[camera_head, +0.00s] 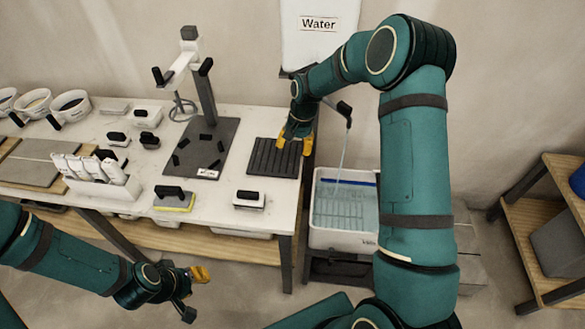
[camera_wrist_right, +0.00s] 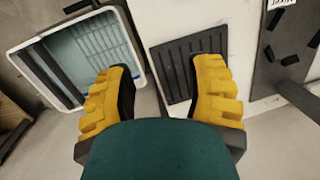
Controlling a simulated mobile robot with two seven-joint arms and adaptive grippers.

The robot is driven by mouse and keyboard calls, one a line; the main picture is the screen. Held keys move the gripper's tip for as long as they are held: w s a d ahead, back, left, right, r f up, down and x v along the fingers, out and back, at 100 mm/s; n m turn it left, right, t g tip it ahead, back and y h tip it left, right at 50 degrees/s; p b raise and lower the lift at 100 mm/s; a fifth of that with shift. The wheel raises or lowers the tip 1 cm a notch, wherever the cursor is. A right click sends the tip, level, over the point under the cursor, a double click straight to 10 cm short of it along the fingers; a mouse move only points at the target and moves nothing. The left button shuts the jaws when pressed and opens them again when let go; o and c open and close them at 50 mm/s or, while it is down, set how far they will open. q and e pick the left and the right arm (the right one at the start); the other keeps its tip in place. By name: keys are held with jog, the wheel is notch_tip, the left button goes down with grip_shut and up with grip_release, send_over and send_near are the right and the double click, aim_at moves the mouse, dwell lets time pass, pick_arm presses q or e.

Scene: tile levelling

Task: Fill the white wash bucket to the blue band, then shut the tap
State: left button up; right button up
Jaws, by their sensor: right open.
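The white wash bucket (camera_head: 370,240) stands on a low dark stand right of the table. A thin water stream falls into it from the black tap (camera_head: 344,108) under the white water tank (camera_head: 318,45). Pale blue water covers a rack inside; the blue band (camera_head: 348,183) shows on the far inner wall, above the water. My right gripper (camera_head: 293,137) is open and empty over the table's right end, left of the tap. The right wrist view shows its spread fingers (camera_wrist_right: 162,92) and the bucket's rim (camera_wrist_right: 68,33). My left gripper (camera_head: 193,290) hangs before the table; its jaws are unclear.
A black ribbed mat (camera_head: 272,160) lies at the table's right end, below my right gripper. A dark board with a stand (camera_head: 205,150), handled blocks and white bowls (camera_head: 70,106) occupy the table (camera_head: 225,222). A wooden shelf (camera_head: 525,225) stands far right, with floor between.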

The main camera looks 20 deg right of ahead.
pick_arm(q)
jog(key=shift+s+f, duration=0.1)
jog(key=shift+s, duration=0.15)
pick_arm(e)
jog(key=s+a+f, duration=0.2)
jog(key=s+f, duration=0.1)
jog(key=f, duration=0.1)
jog(key=shift+a+f+n, duration=0.2)
jog(key=shift+f+n, duration=0.1)
